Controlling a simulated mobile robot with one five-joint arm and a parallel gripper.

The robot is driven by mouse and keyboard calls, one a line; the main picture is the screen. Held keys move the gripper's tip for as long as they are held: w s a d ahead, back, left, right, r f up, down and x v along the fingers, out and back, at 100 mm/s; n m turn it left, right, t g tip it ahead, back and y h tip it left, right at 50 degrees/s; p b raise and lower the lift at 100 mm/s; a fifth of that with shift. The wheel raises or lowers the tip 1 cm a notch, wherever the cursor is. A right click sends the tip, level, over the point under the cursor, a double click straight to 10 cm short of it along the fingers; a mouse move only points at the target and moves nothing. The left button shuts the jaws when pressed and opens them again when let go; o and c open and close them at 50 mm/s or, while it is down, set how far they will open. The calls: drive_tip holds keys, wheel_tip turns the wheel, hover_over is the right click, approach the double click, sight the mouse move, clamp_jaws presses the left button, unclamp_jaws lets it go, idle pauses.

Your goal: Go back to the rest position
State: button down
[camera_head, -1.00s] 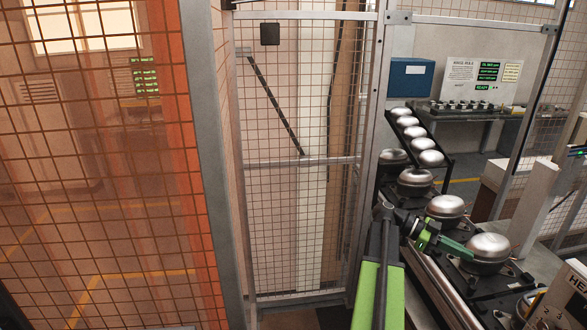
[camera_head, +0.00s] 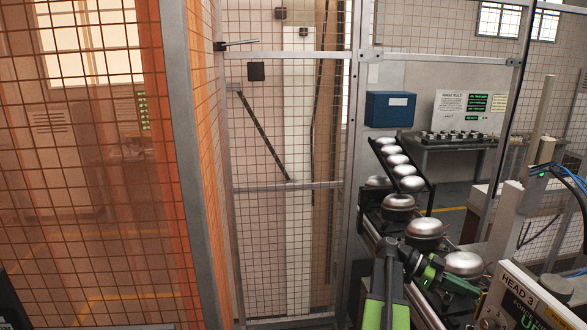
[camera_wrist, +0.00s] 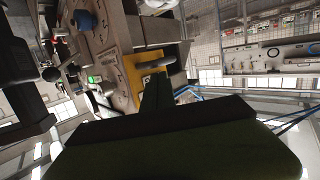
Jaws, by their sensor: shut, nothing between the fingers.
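My gripper (camera_head: 462,286) is in the lower right of the head view, with green and black parts, held near the row of domed silver compressors. It is shut and empty. In the wrist view its dark green body fills the bottom, and the shut fingers (camera_wrist: 157,95) point up the picture. The nearest compressor (camera_head: 464,263) is just above the fingers in the head view; I cannot tell whether they touch. Another compressor (camera_head: 425,228) stands behind it on the line.
A mesh fence (camera_head: 290,150) with a grey post (camera_head: 190,165) stands ahead and left. A rack of silver domes (camera_head: 405,168) and a blue box (camera_head: 390,109) are beyond the line. A "HEAD 3" panel (camera_head: 520,300) stands close at lower right. A yellow part (camera_wrist: 142,68) shows in the wrist view.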

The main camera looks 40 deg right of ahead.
drive_tip(key=w+a+f+n+t+b, duration=0.1)
drive_tip(key=w+a+f+n+t, duration=0.2)
drive_tip(key=w+a+f+n, duration=0.45)
drive_tip(key=w+a+f+n+t+b, duration=0.1)
drive_tip(key=w+a+f+n+t, duration=0.35)
drive_tip(key=w+a, duration=0.6)
drive_tip(key=w+a+f+n+t+b, duration=0.1)
drive_tip(key=w+a+f+n+t, duration=0.2)
drive_tip(key=w+a+f+n, duration=0.55)
drive_tip(key=w+a+f+n+t+y+b, duration=0.1)
drive_tip(key=w+a+f+n+y, duration=0.1)
drive_tip(key=a, duration=0.9)
drive_tip(key=w+a+f+n+t+y+b, duration=0.1)
drive_tip(key=w+a+n, duration=0.4)
drive_tip(key=a, duration=0.6)
drive_tip(key=w+a+f+n+t+y+b, duration=0.2)
drive_tip(key=w+a+f+n, duration=0.1)
drive_tip(key=a, duration=0.9)
drive_tip(key=shift+w+f+n+y+b, duration=0.2)
drive_tip(key=shift+w+n+y+b, duration=0.15)
drive_tip(key=shift+w+n, duration=0.15)
drive_tip(key=shift+s, duration=0.1)
